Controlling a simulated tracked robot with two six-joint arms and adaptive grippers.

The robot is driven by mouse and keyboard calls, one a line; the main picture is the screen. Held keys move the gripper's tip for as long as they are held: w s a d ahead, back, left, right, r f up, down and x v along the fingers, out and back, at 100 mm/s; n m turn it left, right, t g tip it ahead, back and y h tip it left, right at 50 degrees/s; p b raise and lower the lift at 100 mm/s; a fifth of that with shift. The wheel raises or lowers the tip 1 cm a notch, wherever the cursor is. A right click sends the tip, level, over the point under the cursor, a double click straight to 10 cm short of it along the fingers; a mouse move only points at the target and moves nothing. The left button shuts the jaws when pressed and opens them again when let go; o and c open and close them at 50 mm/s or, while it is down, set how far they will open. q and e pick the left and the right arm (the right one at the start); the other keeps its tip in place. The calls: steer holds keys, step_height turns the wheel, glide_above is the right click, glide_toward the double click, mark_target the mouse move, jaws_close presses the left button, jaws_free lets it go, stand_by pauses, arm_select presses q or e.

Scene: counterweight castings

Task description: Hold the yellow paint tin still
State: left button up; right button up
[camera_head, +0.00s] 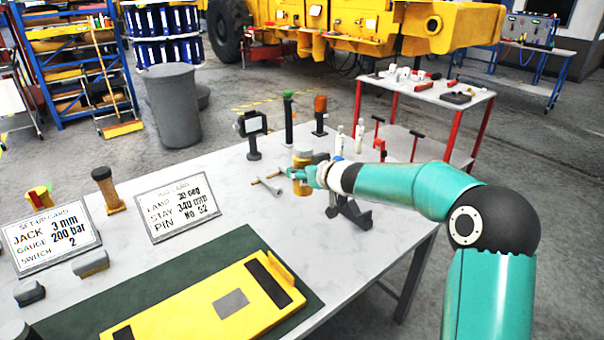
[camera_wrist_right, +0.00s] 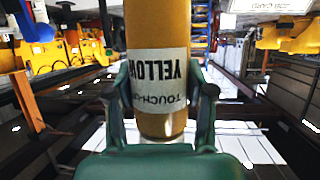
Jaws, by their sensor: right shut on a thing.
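The yellow paint tin (camera_head: 303,186) stands on the white table, partly hidden behind my right gripper (camera_head: 297,173). In the right wrist view the tin (camera_wrist_right: 157,35) is upright in the picture, with a white label reading "YELLOW" and "TOUCH-" upside down. My right gripper (camera_wrist_right: 160,100) has a finger on each side of the tin and is shut on it. I cannot tell whether the tin's base touches the table. My left gripper is not in view.
Two cards (camera_head: 178,207) (camera_head: 50,237) stand on the table (camera_head: 235,205). A yellow plate (camera_head: 190,306) lies on a green mat (camera_head: 309,303). A small screen on a stand (camera_head: 251,128), green-topped (camera_head: 288,115) and orange-topped (camera_head: 320,116) posts, and white bottles (camera_head: 359,136) stand near the tin.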

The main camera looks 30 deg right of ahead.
mark_target(308, 160)
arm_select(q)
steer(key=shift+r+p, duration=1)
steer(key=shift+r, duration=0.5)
arm_select(e)
steer(key=shift+r, duration=1.7)
steer(key=o, duration=1)
steer(key=shift+c, duration=0.2)
jaws_close()
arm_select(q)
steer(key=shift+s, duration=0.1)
arm_select(e)
steer(key=shift+f, duration=0.1)
